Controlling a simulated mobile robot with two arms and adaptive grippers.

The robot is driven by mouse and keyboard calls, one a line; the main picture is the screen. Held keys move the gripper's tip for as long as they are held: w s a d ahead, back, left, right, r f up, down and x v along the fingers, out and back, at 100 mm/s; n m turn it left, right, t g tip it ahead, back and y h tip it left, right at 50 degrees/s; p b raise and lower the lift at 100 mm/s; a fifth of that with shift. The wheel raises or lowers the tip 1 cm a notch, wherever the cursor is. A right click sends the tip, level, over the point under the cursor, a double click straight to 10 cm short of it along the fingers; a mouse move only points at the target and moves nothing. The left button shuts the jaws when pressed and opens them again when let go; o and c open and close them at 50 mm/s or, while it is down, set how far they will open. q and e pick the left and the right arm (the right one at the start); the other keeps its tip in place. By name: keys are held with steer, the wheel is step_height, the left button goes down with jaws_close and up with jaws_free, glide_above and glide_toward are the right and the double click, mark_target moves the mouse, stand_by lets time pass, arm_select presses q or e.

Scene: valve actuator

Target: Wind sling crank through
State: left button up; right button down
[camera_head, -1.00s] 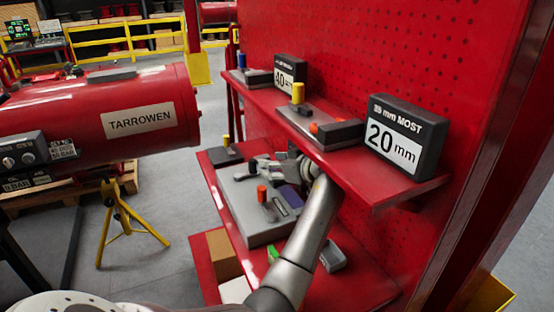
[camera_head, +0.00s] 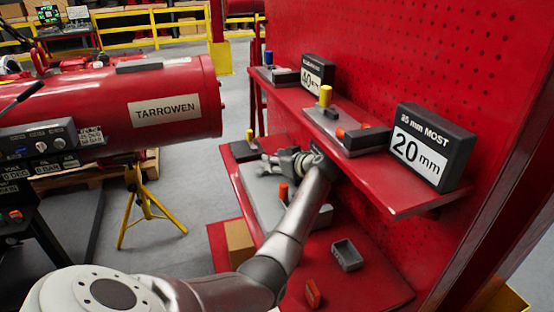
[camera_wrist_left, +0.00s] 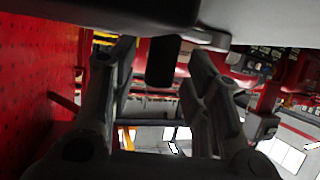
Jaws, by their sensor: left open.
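My left gripper (camera_head: 268,162) reaches over the lower red shelf, above the far part of a grey plate unit (camera_head: 262,190). An upright orange peg (camera_head: 284,191) stands on the plate unit, just nearer than the gripper and close to my arm. I cannot tell which part is the sling crank. My arm hides part of the plate unit. My right gripper is out of view.
The upper shelf (camera_head: 400,200) overhangs close to my forearm. It carries a yellow peg unit (camera_head: 326,97) and a "20 mm" sign block (camera_head: 432,148). A small grey tray (camera_head: 347,255) and an orange block (camera_head: 313,292) lie lower right.

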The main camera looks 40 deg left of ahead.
arm_select(q)
steer(key=shift+c, duration=2.1)
jaws_close()
steer(key=shift+s+d+r+m+t+h+p, duration=0.1)
steer(key=shift+s+d+m+t+h+p, duration=0.1)
steer(key=shift+m+t+p, duration=0.25)
steer(key=shift+s+d+m+t+h+p, duration=0.1)
steer(key=shift+m+t+h+p, duration=0.1)
steer(key=shift+m+t+p, duration=0.2)
steer(key=shift+s+d+m+t+p, duration=0.15)
steer(key=shift+s+m+t+p, duration=0.05)
steer(key=shift+m+t+p, duration=0.3)
steer(key=shift+d+m+t+h, duration=0.1)
steer(key=shift+m+t+h, duration=0.15)
steer(key=shift+t+h, duration=0.15)
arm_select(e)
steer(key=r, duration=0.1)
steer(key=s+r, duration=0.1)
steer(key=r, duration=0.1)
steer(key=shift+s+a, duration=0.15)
